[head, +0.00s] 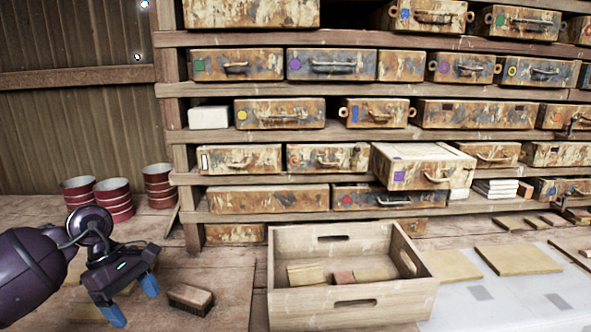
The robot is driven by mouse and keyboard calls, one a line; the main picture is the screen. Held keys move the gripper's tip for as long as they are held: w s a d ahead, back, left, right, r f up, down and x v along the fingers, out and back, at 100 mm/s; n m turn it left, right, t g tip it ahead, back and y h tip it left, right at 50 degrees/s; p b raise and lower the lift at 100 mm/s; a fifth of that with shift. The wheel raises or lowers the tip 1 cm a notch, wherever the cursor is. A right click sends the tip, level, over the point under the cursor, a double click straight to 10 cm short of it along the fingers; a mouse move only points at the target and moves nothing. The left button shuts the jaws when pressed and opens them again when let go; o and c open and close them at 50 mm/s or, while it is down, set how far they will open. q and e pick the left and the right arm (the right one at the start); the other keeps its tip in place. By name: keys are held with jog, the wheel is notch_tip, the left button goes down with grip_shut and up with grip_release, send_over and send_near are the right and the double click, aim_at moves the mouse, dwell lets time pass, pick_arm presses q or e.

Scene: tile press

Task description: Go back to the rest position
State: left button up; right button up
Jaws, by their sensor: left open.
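My left gripper (132,301) is at the lower left, above the wooden workbench. Its two blue fingertips are apart, with nothing between them. A brush with a wooden back and dark bristles (190,298) lies on the bench just to the right of it, apart from the fingers. My right gripper does not show in the head view.
A wooden crate (333,309) with several small tiles stands right of the brush. Red-and-white cans (113,198) stand at the back left. Shelves of rusty drawers (257,113) fill the back; one drawer (422,166) sticks out. Tan tiles (517,259) lie at right.

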pick_arm(q)
jog(key=w+d+r+n+t+h, duration=0.3)
jog(key=d+r+n+t+h, duration=0.3)
jog(key=n, duration=0.4)
jog(key=w+d+r+n+t+h, duration=0.3)
jog(key=d+r+n+t+h, duration=0.3)
jog(key=n, duration=0.4)
jog(key=s+a+f+n+t+y, duration=0.2)
jog(key=a+f+n+t+y, duration=0.3)
jog(key=f+n, duration=0.7)
jog(key=s+a+f+n+t+y, duration=0.25)
jog(key=f+n+y, duration=0.45)
jog(key=n, duration=0.8)
jog(key=s+a+f+n+g+y, duration=0.1)
jog(key=s+f+n, duration=0.4)
jog(key=s+f, duration=0.5)
jog(key=s+a+f+n+g+y, duration=0.1)
jog(key=s+f+n+g+y, duration=0.2)
jog(key=s+f+g, duration=0.3)
jog(key=s+f+n, duration=0.1)
jog(key=s+f, duration=0.3)
jog(key=s, duration=0.4)
jog(key=shift+s+f+n+y, duration=0.3)
jog(key=shift+s+f+n, duration=0.05)
jog(key=shift+s+n, duration=0.05)
